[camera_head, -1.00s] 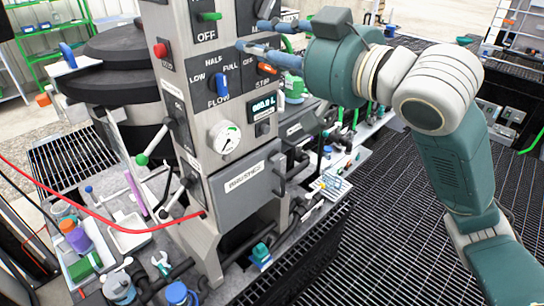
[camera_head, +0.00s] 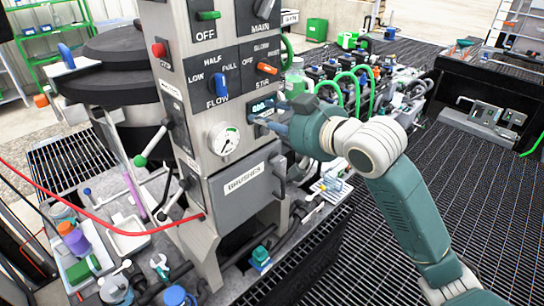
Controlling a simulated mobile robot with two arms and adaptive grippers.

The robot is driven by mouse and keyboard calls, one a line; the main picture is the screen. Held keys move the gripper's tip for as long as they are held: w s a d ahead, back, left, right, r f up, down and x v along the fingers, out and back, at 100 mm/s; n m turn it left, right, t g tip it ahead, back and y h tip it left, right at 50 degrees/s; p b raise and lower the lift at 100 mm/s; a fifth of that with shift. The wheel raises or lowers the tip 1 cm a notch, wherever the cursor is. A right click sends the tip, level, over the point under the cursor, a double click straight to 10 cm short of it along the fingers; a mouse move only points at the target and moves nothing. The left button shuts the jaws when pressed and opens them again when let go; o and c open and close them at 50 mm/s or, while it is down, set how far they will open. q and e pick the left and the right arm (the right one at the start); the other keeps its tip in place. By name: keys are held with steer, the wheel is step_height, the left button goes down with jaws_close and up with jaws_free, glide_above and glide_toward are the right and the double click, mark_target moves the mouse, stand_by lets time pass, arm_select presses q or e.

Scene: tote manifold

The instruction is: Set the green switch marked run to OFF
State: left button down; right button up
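The green switch (camera_head: 208,15) is at the top of the grey control panel, close to the upper picture edge. Its handle lies roughly level, above the word OFF; no run label is readable. My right gripper (camera_head: 262,121) is in front of the panel, low and to the right of the green switch, beside the small digital display, part of which it covers. It is well apart from the green switch. Its fingers overlap in this view, so their gap is unclear. I see nothing held in it. My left gripper is not in view.
Below the green switch are a blue flow switch (camera_head: 219,85), an orange switch (camera_head: 267,68) and a red button (camera_head: 159,50). A red hose (camera_head: 100,215) crosses the left.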

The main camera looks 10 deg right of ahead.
step_height(320, 180, down, 12)
steer(key=w+d+g+h, duration=0.1)
steer(key=shift+m, duration=0.4)
steer(key=shift+d+r, duration=0.1)
step_height(320, 180, up, 13)
steer(key=s+a+t+y, duration=0.1)
steer(key=n+t+y+p, duration=0.2)
steer(key=n+y+p, duration=0.15)
steer(key=p, duration=0.25)
glide_toward(217, 16)
steer(key=shift+n, duration=0.45)
steer(key=x, duration=0.7)
steer(key=shift+r, duration=0.2)
steer(key=shift+x, duration=0.85)
steer(key=shift+f, duration=0.2)
steer(key=shift+c, duration=0.3)
